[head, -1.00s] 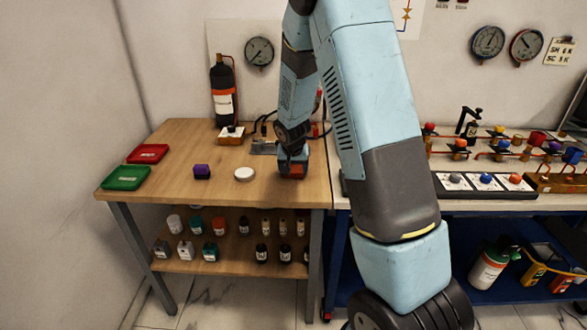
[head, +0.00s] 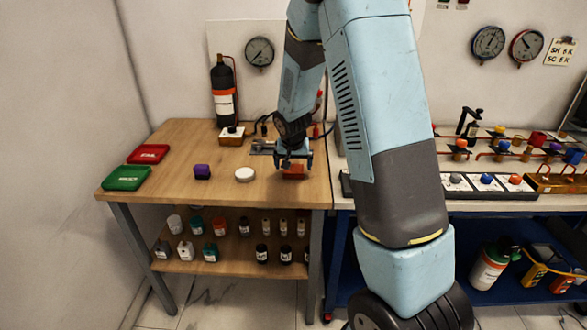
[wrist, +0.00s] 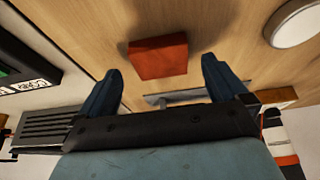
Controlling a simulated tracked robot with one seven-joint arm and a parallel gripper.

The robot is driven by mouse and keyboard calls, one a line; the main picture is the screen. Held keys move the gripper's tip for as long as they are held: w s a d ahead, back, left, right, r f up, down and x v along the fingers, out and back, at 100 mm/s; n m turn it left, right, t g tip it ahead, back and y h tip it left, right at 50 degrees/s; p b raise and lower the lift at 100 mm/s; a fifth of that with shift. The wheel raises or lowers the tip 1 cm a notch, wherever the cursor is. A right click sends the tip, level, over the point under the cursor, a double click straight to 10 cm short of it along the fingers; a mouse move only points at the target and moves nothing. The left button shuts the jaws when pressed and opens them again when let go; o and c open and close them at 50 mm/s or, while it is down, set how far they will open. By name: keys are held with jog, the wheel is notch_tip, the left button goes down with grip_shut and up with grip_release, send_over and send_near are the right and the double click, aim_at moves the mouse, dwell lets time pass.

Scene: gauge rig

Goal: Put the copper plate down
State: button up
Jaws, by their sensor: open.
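The copper plate, a reddish-orange block (head: 293,171), rests on the wooden table near its right front part. In the wrist view the plate (wrist: 158,56) lies flat on the wood with a shadow beside it. My gripper (head: 293,159) is just above and behind the plate in the head view. In the wrist view my gripper (wrist: 162,65) is open, its two dark fingers spread wide to either side of the plate, with clear gaps. Nothing is held between the fingers.
A white round disc (head: 244,174) and a purple block (head: 202,172) sit left of the plate. Green (head: 126,178) and red (head: 148,153) trays lie at the table's left. A metal fixture (head: 262,147) is behind my gripper. A bench with valves (head: 490,185) stands to the right.

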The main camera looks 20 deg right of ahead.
jog(key=s+d+r+n, duration=0.1)
jog(key=s+r, duration=1.7)
jog(key=r, duration=0.4)
jog(key=s+r+n+t+y, duration=0.1)
jog(key=s+r, duration=0.4)
jog(key=s, duration=1.2)
jog(key=shift+s+n, duration=0.25)
jog(key=shift+n, duration=0.55)
jog(key=shift+a, duration=0.1)
